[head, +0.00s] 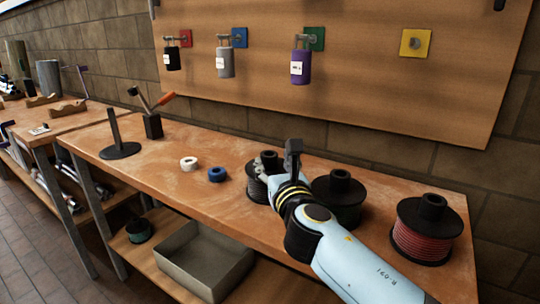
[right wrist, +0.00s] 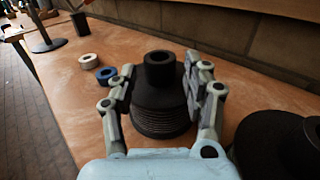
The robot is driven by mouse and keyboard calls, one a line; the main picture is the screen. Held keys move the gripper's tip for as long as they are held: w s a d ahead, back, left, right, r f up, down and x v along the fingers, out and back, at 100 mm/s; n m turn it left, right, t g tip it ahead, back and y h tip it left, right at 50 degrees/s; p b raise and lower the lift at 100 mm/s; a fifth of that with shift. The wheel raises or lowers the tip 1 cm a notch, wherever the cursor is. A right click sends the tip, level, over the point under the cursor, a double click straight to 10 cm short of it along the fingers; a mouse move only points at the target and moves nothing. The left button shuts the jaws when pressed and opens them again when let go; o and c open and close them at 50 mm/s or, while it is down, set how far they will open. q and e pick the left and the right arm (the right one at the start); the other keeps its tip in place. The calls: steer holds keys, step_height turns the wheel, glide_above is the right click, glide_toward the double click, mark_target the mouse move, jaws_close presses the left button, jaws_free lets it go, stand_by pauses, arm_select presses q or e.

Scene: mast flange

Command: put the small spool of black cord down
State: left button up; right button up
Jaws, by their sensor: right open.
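The small spool of dark cord (head: 254,187) stands upright on the workbench, the leftmost of the three spools in the head view and partly hidden by my right gripper. My right gripper (head: 276,164) is at this spool. In the right wrist view the spool (right wrist: 160,98) stands between the two fingers of the open gripper (right wrist: 163,72), its hub facing up. A gap shows on the left finger's side; whether the right finger touches it I cannot tell. My left gripper is not in view.
A dark spool (head: 337,212) and a red-cord spool (head: 428,240) stand to the right on the workbench (head: 200,205). White tape (head: 189,163) and blue tape (head: 217,174) lie to the left. A tray (head: 200,268) sits on the lower shelf.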

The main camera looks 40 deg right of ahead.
steer(key=v, duration=0.6)
steer(key=shift+s, duration=0.3)
steer(key=shift+a+f, duration=0.1)
steer(key=shift+a, duration=0.05)
